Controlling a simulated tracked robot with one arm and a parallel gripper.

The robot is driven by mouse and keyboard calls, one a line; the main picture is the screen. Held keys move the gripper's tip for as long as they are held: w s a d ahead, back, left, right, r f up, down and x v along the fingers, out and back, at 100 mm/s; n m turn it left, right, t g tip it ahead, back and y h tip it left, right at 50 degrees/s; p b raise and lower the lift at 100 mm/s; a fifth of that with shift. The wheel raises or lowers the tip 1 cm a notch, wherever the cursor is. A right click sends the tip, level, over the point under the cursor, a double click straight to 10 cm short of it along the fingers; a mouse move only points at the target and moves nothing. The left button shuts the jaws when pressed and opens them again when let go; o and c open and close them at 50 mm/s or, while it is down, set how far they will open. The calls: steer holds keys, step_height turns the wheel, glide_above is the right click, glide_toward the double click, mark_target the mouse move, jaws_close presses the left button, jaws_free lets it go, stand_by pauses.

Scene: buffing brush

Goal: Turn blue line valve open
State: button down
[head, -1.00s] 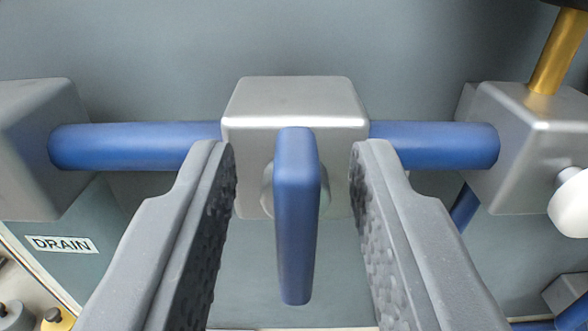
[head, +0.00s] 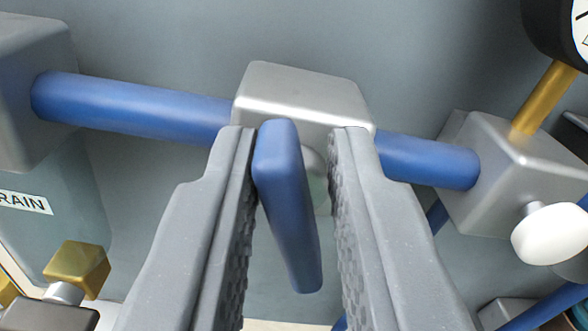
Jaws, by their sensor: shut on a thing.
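The blue valve handle (head: 285,205) is a flat lever at the front of a silver valve block (head: 302,98) on the blue pipe (head: 135,108). It points downward across the pipe line, its lower end slanting right in the picture. My gripper (head: 292,140) has a grey textured finger on each side of the handle and is shut on it. The left finger meets the handle near its upper end; a gap shows between the handle and the right finger. The right finger partly hides the block and the stem behind the handle.
A silver block (head: 505,175) with a white knob (head: 548,234) and a brass stem under a gauge (head: 562,30) stands at right. A label ending "RAIN" (head: 25,203) and a brass block (head: 77,268) are at left. The grey panel lies behind.

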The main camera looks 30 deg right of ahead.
steer(key=n+p, duration=0.4)
steer(key=n, duration=0.1)
steer(key=f+n+p, duration=0.1)
steer(key=n+p, duration=0.3)
steer(key=n, duration=0.1)
steer(key=a+f+n+p, duration=0.1)
steer(key=n+p, duration=0.3)
steer(key=n, duration=0.1)
steer(key=shift+w+f+p, duration=0.1)
steer(key=shift+w+p, duration=0.15)
steer(key=shift+p, duration=0.05)
steer(key=shift+d+f+n, duration=0.1)
steer(key=shift+d+n, duration=0.05)
steer(key=shift+n, duration=0.15)
steer(key=c, duration=1.5)
jaws_free()
steer(key=shift+w, duration=0.1)
steer(key=shift+r, duration=0.25)
steer(key=shift+a, duration=0.2)
